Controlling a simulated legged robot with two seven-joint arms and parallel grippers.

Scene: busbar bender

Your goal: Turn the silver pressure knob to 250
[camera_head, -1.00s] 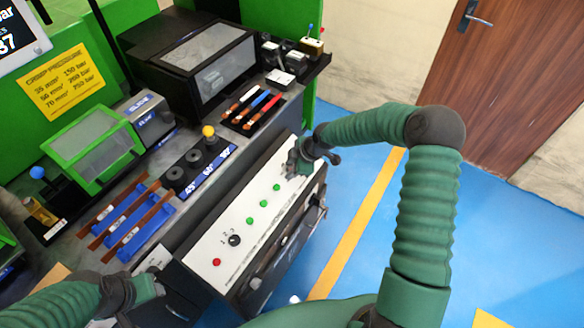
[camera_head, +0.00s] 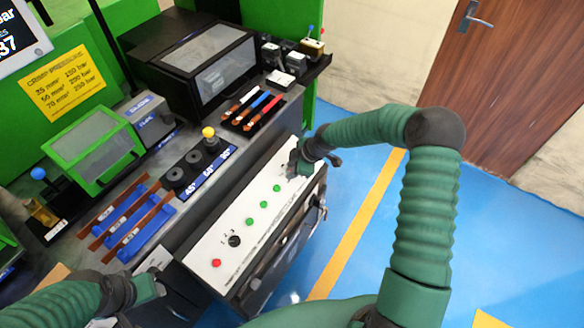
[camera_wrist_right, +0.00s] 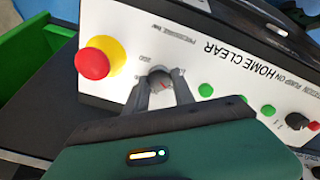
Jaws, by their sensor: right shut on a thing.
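The silver pressure knob (camera_wrist_right: 160,79) is on the white control panel (camera_wrist_right: 240,50) in the right wrist view, below the upside-down "PRESSURE bar" label. My right gripper (camera_wrist_right: 160,88) is shut on the knob, one finger on each side. A small red mark shows on its face; the small scale numbers are hard to read. In the head view my right gripper (camera_head: 297,163) is at the panel's far end and hides the knob. My left gripper (camera_head: 150,288) is at the lower left, away from the panel; its fingers are not clear. The screen (camera_head: 20,35) is cut off, showing "37".
A red emergency button on a yellow base (camera_wrist_right: 100,62) is beside the knob. Several green buttons (camera_head: 250,221), a black selector (camera_head: 234,241) and a red button (camera_head: 216,263) line the panel. A yellow pressure sheet (camera_head: 68,82) hangs behind the bench.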

